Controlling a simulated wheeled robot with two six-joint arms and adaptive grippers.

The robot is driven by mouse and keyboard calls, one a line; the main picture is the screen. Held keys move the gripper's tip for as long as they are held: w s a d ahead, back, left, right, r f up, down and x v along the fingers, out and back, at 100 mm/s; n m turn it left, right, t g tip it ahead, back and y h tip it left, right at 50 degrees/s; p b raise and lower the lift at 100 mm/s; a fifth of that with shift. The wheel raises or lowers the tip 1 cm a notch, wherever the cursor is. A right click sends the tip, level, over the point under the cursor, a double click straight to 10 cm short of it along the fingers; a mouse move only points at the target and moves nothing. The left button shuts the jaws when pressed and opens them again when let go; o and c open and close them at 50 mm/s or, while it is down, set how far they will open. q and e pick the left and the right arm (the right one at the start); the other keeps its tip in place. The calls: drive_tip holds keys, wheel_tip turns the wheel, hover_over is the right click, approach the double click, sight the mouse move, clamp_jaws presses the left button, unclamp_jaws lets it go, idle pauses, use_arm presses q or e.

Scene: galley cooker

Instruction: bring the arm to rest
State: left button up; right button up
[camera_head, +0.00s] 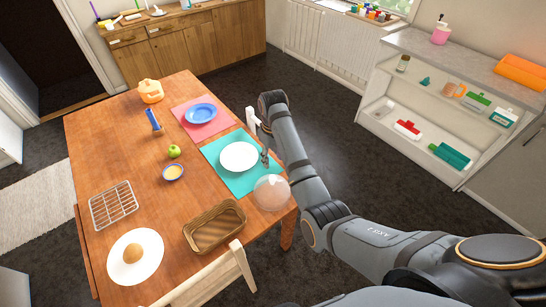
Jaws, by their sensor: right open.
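My right arm (330,205) reaches in from the lower right and bends up over the near right part of the wooden table (140,190). My right gripper (263,143) is at the arm's far end, open, near the table's right edge and close to the white plate (239,157) on the teal mat (227,184). I see nothing held in it. My left gripper does not show. A clear round glass item (271,192) shows beside my right forearm at the corner of the teal mat.
A chair (215,276) is in front. Shelves (430,120) stand right.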

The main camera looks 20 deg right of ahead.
drive_tip(key=shift+r, duration=0.4)
